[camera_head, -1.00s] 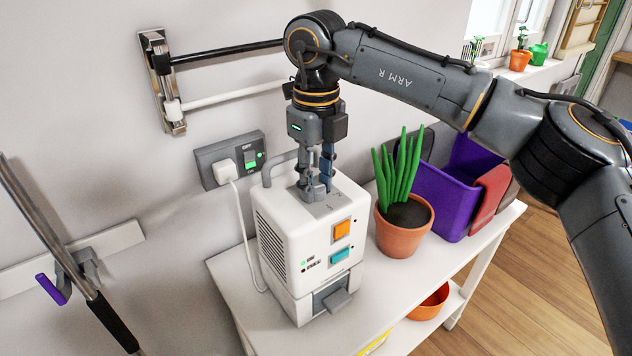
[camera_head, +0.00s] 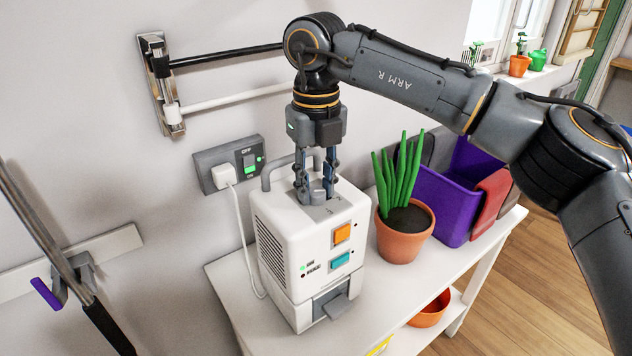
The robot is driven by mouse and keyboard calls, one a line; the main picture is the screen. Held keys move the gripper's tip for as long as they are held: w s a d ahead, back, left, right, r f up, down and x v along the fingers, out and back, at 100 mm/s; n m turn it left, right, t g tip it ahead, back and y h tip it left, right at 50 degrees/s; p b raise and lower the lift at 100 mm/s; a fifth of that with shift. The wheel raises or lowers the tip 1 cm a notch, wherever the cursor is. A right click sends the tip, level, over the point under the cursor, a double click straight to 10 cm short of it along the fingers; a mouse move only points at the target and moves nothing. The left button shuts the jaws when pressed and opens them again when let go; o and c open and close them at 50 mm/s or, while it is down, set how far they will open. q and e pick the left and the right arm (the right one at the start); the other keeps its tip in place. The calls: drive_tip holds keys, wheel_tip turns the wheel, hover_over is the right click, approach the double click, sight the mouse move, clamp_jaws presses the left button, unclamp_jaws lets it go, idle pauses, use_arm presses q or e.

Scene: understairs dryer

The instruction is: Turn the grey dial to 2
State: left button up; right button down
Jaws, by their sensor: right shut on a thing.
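The grey dial (camera_head: 317,197) sits on top of a white machine (camera_head: 290,225) in the head view. My right gripper (camera_head: 316,192) comes down from above and is shut on the dial, one finger on each side. The fingers hide much of the dial. A few small marks show on the top beside it, but I cannot read the number it points to. My left gripper is not in view.
A potted plant (camera_head: 404,232) stands close to the right of the machine. A purple bin (camera_head: 446,200) stands behind the plant. A grey curved handle or pipe (camera_head: 269,173) rises at the machine's back, near a wall socket (camera_head: 230,163). The white table (camera_head: 390,290) is clear in front.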

sight(316, 191)
drive_tip(key=shift+f, duration=0.15)
drive_tip(key=c, duration=1)
unclamp_jaws()
drive_tip(key=shift+r, duration=0.25)
wheel_tip(316, 191, up, 12)
drive_tip(key=shift+f, duration=0.2)
